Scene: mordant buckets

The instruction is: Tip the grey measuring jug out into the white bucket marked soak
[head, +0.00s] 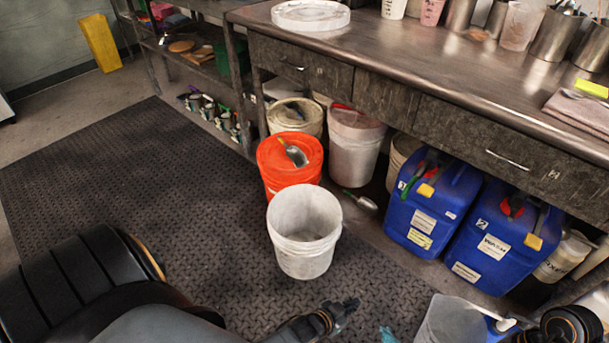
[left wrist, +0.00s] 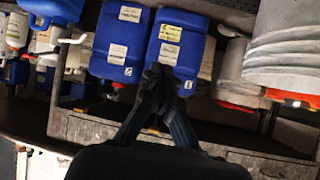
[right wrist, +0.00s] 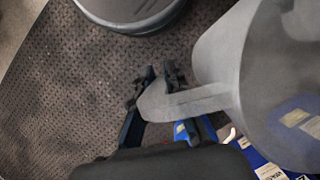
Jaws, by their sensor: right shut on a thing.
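An open white bucket (head: 305,254) stands on the dark mat in front of the orange bucket. I cannot read a soak mark on it. It looks empty from above, with grey stains inside. The grey measuring jug (head: 447,322) is at the bottom right of the head view, partly cut off. In the right wrist view the jug (right wrist: 285,75) fills the right side, and my right gripper (right wrist: 158,80) is shut on its handle. The jug's contents are hidden. My left gripper (head: 345,308) is empty, its fingertips together in the left wrist view (left wrist: 156,78), to the right of and nearer than the bucket.
An orange bucket (head: 275,170) with a scoop on its lid stands behind the white bucket. More pale buckets (head: 355,150) and two blue jerrycans (head: 425,215) are under the steel bench (head: 400,55). Another scoop (head: 360,200) lies on the floor. The mat at left is clear.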

